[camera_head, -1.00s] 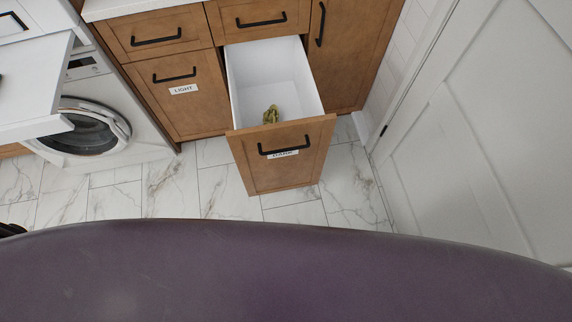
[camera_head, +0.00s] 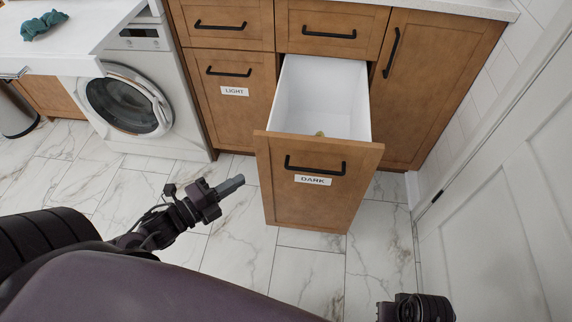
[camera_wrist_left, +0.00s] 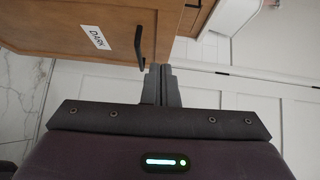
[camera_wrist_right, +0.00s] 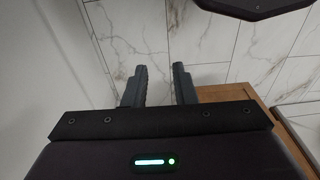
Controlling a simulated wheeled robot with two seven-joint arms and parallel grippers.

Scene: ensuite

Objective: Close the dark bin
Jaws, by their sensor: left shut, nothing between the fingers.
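The dark bin (camera_head: 300,210) is a pulled-out wooden drawer with a black bar handle (camera_head: 315,170) and a DARK label. Its white inside is open at the top, and a small bit of a greenish item (camera_head: 319,133) shows behind the front panel. My left gripper (camera_head: 240,181) is shut and empty, left of the bin front and apart from it. In the left wrist view the shut fingers (camera_wrist_left: 160,68) point past the handle side of the DARK panel (camera_wrist_left: 75,25). My right gripper (camera_wrist_right: 159,70) is open and empty over the floor; its arm shows at the lower right of the head view.
The closed light bin (camera_head: 235,110) is left of the dark bin. A washing machine (camera_head: 130,100) stands further left, below a white surface with a teal cloth (camera_head: 43,25). A white panelled door (camera_head: 500,220) bounds the right. Marble-tiled floor in front is clear.

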